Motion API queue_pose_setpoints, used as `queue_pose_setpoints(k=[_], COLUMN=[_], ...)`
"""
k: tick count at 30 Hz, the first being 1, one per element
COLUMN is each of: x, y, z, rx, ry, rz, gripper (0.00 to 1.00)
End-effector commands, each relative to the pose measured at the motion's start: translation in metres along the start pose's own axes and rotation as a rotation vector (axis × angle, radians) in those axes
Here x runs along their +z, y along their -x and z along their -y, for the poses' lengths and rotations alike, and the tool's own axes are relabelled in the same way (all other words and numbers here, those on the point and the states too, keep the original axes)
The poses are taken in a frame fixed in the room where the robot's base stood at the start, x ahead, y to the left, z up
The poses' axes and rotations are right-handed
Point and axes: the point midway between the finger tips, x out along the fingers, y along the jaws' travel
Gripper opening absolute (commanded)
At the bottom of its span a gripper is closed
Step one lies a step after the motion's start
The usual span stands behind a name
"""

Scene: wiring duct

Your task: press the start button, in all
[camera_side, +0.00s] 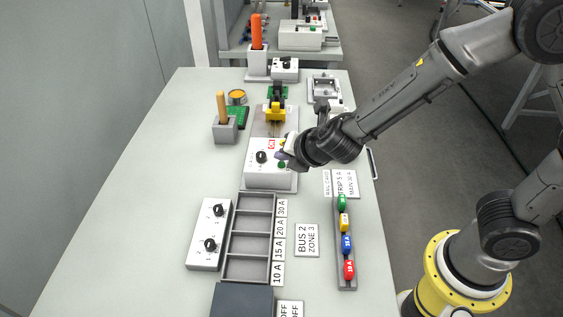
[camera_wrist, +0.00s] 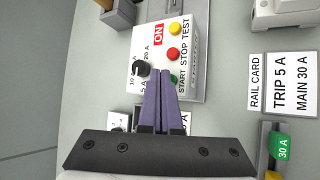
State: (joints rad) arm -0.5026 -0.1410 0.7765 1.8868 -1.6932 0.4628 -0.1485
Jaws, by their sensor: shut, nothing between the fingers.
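The white control box (camera_side: 262,177) stands mid-table in the side view; its labelled face (camera_wrist: 150,45) fills the top middle of the wrist view. The green START button (camera_side: 282,165) is low on the box's right side; in the wrist view the green button (camera_wrist: 175,79) is partly hidden behind my fingertips. The red STOP button (camera_wrist: 173,54) and yellow TEST button (camera_wrist: 174,28) are in line with it. My gripper (camera_side: 281,155) is shut and empty, its purple fingers (camera_wrist: 166,74) close together beside the START button. I cannot tell whether they touch it.
A black dial (camera_wrist: 140,68) sits on the box left of my fingertips. Colored fuses (camera_side: 345,223) stand in a rail at the right. An empty compartment tray (camera_side: 251,218) and a two-knob box (camera_side: 210,234) are in front. The table's left side is clear.

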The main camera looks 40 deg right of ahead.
Motion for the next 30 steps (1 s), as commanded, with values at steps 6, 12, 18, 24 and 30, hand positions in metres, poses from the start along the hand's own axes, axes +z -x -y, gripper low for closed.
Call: queue_pose_setpoints(k=[6,12,18,24,30], x=[0.003,0.003,0.009,0.018,0.026], y=[0.005,0.005,0.013,0.025,0.036], z=[-0.003,-0.003,-0.010,-0.019,-0.026], rx=[0.000,0.000,0.002,0.001,0.001], ry=[0.000,0.000,-0.002,-0.002,-0.001], rz=[-0.001,0.000,0.001,0.001,0.001], gripper=[0.00,0.00,0.00,0.00,0.00])
